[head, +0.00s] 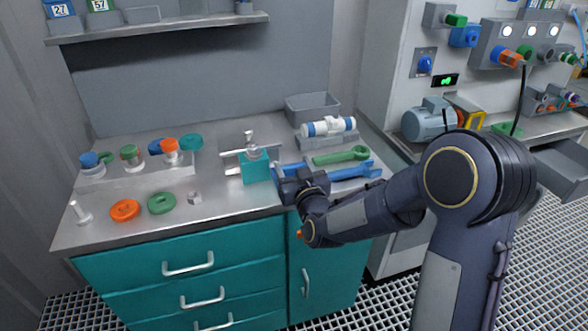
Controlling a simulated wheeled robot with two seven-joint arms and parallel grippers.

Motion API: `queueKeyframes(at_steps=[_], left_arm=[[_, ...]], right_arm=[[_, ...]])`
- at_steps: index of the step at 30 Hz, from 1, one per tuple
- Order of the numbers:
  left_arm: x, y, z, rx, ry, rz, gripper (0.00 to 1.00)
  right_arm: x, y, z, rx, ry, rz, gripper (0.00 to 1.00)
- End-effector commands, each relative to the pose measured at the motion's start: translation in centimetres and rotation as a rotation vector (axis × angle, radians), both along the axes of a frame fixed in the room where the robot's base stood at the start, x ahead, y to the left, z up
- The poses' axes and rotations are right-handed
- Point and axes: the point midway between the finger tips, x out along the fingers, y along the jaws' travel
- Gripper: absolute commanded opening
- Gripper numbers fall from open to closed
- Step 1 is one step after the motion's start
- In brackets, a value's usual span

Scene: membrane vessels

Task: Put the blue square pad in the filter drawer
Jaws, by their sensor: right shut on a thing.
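My right gripper (288,184) is low over the front edge of the steel worktop, just right of the teal clamp block. It is shut on a blue thing (290,168), which shows only in part behind the fingers. I cannot tell its full shape, or for certain that it is the blue square pad. A grey drawer (564,168) stands pulled out under the counter at the far right. I see no label on it and cannot see its inside clearly. My left gripper is not in view.
Beside the gripper lie a blue wrench (352,173) and a green wrench (341,155). The teal clamp block (256,168) stands close on the left. A grey bin (313,106) and a white cylinder (328,126) are behind. Teal drawers (190,265) below are shut.

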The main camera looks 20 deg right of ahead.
Motion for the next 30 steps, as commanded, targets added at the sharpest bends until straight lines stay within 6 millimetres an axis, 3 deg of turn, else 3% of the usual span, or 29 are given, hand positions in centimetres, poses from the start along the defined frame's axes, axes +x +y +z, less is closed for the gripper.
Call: queueKeyframes(at_steps=[11, 12, 14, 25, 30], left_arm=[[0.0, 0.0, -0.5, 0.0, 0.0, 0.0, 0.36], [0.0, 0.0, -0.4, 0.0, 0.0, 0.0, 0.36], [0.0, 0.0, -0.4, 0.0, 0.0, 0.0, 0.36], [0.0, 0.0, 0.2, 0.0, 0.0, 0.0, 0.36], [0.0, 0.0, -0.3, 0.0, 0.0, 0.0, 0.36]], right_arm=[[0.0, 0.0, -0.5, 0.001, -0.002, 0.0, 0.35], [0.0, 0.0, -0.4, 0.001, -0.002, 0.0, 0.6], [0.0, 0.0, -0.3, 0.001, -0.001, 0.0, 0.67], [-0.1, 0.0, 0.2, 0.001, -0.001, 0.0, 0.67], [-3.1, -0.1, -0.1, 0.001, -0.001, 0.001, 0.67]])
